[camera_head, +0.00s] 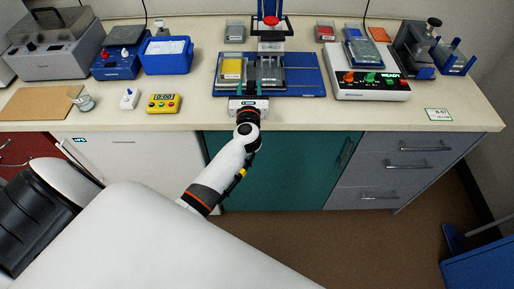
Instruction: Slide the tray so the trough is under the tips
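A blue base (310,78) sits near the front of the bench, with the tray on it; I cannot clearly separate the tray's edges from the base. A trough with yellow contents (231,69) is at its left, and a grey rack or plate (271,76) is right of it. A pipetting head (271,46) with a red knob (270,19) stands behind, further right than the yellow trough. Its tips are too small to make out. My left gripper (249,93) is at the tray's front edge, pointing away from me; its fingers are too small to read. My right gripper is out of view.
A white device with lit buttons (370,86) stands close on the right. A blue box (167,56), a yellow timer (163,103) and a small glass beaker (84,102) are on the left. The bench front (300,115) right of my gripper is clear.

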